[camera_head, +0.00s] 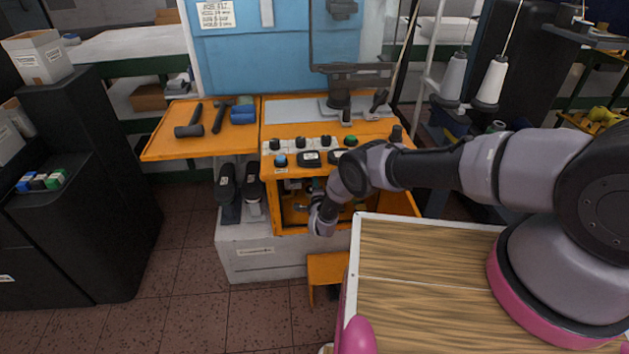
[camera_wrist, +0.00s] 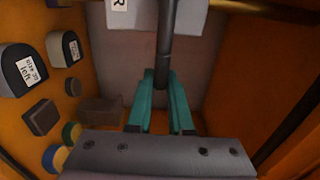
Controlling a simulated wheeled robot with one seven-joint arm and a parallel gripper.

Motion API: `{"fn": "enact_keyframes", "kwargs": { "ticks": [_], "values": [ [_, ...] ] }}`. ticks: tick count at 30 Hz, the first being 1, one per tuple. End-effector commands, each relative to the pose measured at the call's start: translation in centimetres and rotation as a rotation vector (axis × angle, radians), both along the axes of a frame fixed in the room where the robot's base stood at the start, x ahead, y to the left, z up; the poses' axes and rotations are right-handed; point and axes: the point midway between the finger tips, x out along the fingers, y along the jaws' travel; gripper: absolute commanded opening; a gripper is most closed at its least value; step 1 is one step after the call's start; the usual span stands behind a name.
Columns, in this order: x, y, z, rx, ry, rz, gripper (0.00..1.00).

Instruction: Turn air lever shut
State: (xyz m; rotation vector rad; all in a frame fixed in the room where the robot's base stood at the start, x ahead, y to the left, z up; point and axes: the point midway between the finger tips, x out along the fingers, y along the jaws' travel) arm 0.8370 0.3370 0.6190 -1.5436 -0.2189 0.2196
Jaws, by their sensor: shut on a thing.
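In the wrist view my gripper (camera_wrist: 163,100) has its two teal fingers shut on a dark rod-like lever (camera_wrist: 165,35), which runs up from between the fingertips to the top of the picture. Behind it is a pale grey panel with a white label (camera_wrist: 117,5) that shows an "R". In the head view my arm reaches down into the open orange bay below the machine's control panel (camera_head: 306,143). The fingers and the lever are hidden there by my own wrist.
In the wrist view, gauges (camera_wrist: 63,47) and knobs line the orange wall at left. A dark bar (camera_wrist: 290,125) slants at lower right. In the head view, black shoe lasts (camera_head: 226,183) hang left of the bay. A wood-topped surface (camera_head: 420,290) lies at front right.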

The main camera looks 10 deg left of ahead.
Motion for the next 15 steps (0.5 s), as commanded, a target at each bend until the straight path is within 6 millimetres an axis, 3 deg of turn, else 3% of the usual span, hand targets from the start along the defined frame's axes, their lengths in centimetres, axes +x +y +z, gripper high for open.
{"fn": "enact_keyframes", "kwargs": {
  "ticks": [4,5,6,7,15],
  "values": [
    [-0.16,0.0,-0.19,-0.001,0.004,0.0,0.0],
    [-0.17,0.0,-0.2,-0.001,0.004,0.0,0.3],
    [-0.16,0.0,-0.19,-0.001,0.004,0.0,0.46],
    [-0.15,0.0,-0.17,-0.001,0.004,0.0,0.49],
    [-0.09,0.0,-0.09,-0.001,0.002,0.0,0.49]
  ]
}}
